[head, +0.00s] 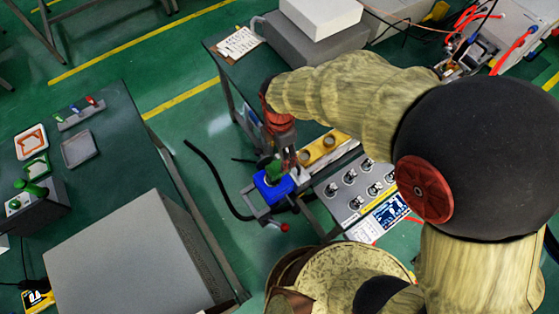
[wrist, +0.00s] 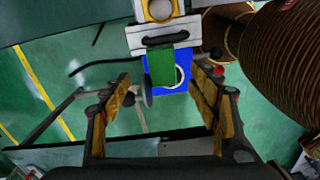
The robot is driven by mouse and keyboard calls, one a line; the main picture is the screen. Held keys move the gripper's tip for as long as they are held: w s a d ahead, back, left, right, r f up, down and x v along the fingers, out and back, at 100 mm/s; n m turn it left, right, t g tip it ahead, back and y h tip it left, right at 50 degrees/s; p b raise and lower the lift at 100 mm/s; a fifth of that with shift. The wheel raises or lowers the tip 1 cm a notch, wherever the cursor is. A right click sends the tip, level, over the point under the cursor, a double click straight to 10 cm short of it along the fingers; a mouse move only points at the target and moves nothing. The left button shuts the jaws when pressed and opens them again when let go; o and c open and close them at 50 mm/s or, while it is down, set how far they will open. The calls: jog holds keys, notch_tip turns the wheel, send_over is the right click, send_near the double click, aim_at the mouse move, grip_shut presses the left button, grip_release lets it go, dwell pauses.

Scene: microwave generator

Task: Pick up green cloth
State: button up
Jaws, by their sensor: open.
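The green cloth (wrist: 161,66) shows in the wrist view as a small green patch over a blue block (wrist: 182,84). In the head view the green cloth (head: 273,168) lies on top of the blue block (head: 272,188), partly hidden by my gripper. My gripper (wrist: 162,88) is open, its orange-padded fingers apart on the left and right of the cloth in the wrist view. Nothing is held between them. In the head view my gripper (head: 287,152) points down close to the cloth; I cannot tell whether it touches.
A panel with several knobs (head: 352,192) and a yellow holder with round openings (head: 322,150) stand right of the block. A red-tipped lever (head: 284,227) sticks out below it. A dark green table (head: 110,150) with a large grey box (head: 130,262) is at left.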

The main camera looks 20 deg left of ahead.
aim_at(278, 169)
jog(key=shift+n, duration=0.3)
jog(key=shift+f, duration=0.1)
jog(key=f, duration=0.2)
jog(key=f+b, duration=0.1)
jog(key=f, duration=0.4)
jog(key=shift+w+d+f, duration=0.2)
jog(key=shift+d+f, duration=0.05)
jog(key=shift+d, duration=0.1)
jog(key=shift+c, duration=0.6)
jog(key=c, duration=0.9)
